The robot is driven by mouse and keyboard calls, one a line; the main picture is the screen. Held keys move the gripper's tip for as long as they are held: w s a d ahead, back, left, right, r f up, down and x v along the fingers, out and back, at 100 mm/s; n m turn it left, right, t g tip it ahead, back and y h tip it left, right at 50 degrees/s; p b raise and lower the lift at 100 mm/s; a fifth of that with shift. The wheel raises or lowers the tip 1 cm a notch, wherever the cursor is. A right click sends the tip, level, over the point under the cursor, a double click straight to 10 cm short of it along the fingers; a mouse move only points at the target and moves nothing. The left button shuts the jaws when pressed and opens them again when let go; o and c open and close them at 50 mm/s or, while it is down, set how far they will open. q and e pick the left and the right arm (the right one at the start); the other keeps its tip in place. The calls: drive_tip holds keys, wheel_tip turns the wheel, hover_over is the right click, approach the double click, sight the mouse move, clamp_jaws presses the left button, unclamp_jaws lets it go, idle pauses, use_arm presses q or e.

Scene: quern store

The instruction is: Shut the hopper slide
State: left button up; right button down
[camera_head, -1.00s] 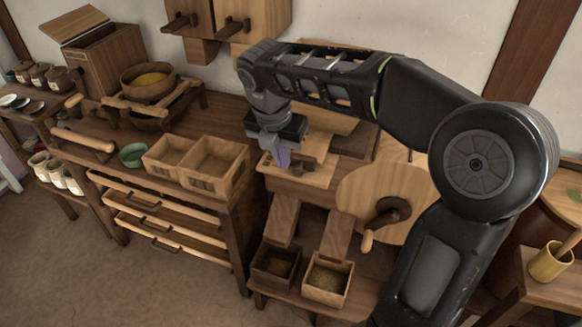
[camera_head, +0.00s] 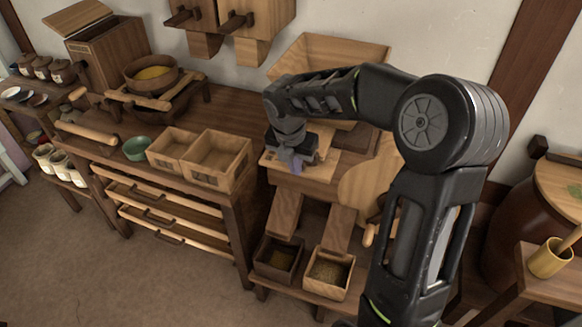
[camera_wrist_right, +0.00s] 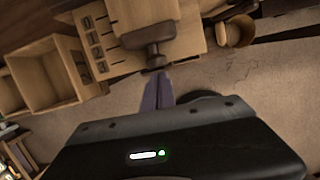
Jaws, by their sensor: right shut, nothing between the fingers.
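The pale wooden hopper (camera_head: 330,55) stands behind the mill, partly hidden by my right arm. A pale board (camera_head: 268,160) lies on the mill top below it. In the right wrist view, a pale board (camera_wrist_right: 112,12) with a dark wooden knob (camera_wrist_right: 148,38), likely the slide and its handle, lies just beyond my fingers. My right gripper (camera_head: 294,166) is shut and empty. Its purple fingertips (camera_wrist_right: 158,80) are close to the knob's end; I cannot tell if they touch. My gripper hides the knob in the head view. My left gripper is not in view.
Two open wooden boxes (camera_head: 238,178) sit on the bench left of the mill. Two grain bins (camera_head: 332,292) stand below sloping chutes. The floor at left is clear.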

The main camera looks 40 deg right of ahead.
drive_tip(key=shift+w+d, duration=0.1)
drive_tip(key=shift+d, duration=0.05)
drive_tip(key=shift+w+d+r+p, duration=0.25)
drive_tip(key=shift+w+d+p, duration=0.4)
drive_tip(key=shift+d+p, duration=0.3)
drive_tip(key=shift+w+d+f, duration=0.1)
drive_tip(key=shift+w+d, duration=0.1)
drive_tip(key=shift+d, duration=0.1)
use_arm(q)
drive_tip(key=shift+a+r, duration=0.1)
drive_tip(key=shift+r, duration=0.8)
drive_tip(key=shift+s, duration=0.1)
use_arm(e)
drive_tip(key=shift+a, duration=0.1)
